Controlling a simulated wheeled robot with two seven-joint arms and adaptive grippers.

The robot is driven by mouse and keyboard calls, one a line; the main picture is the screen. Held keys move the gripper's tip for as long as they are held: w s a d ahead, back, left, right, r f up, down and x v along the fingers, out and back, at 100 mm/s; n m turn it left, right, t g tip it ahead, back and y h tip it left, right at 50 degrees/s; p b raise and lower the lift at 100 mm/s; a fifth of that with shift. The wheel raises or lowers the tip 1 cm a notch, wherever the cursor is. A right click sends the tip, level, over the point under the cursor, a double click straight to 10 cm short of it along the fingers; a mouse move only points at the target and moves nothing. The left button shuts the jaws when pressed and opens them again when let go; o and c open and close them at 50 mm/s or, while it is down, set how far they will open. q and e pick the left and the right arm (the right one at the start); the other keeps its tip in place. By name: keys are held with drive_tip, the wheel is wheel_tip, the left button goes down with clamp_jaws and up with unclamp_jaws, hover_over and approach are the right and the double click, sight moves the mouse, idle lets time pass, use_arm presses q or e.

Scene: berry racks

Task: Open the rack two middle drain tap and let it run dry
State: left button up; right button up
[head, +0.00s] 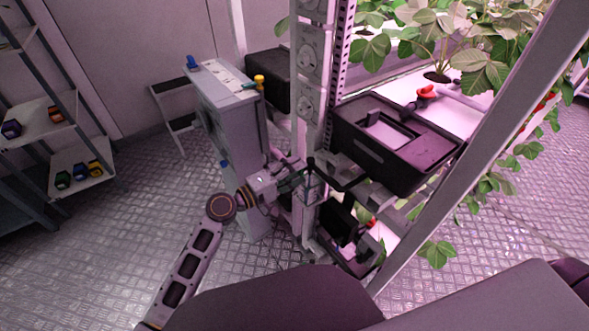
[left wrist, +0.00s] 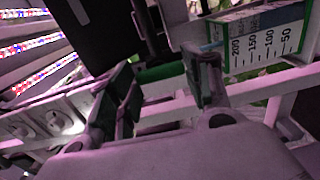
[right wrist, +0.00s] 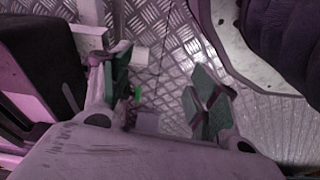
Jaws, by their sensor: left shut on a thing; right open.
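My left gripper (head: 297,178) reaches in from the left to the post of the rack in the head view. In the left wrist view its fingers (left wrist: 165,82) are closed on a green bar (left wrist: 160,73); whether this is the middle drain tap's handle I cannot tell. Just beyond it is a white scale with a green border (left wrist: 265,38), marked 200 to 50. A red tap (head: 427,93) sits above the dark tank (head: 378,160), and another red part (head: 372,222) shows lower down. No running water can be made out. My right gripper (right wrist: 160,95) is open and empty above the floor.
A grey cabinet (head: 228,108) with a yellow knob (head: 259,82) stands left of the rack post (head: 310,80). A slanted beam (head: 480,130) crosses at right, near leafy plants (head: 470,50). Shelves (head: 80,182) stand far left. Metal floor between is clear.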

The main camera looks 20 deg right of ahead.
use_arm(q)
drive_tip(key=shift+n, duration=0.3)
use_arm(e)
drive_tip(key=shift+s+d+f, duration=0.15)
drive_tip(key=shift+f, duration=0.35)
use_arm(q)
drive_tip(key=o, duration=1)
drive_tip(key=shift+v, duration=6)
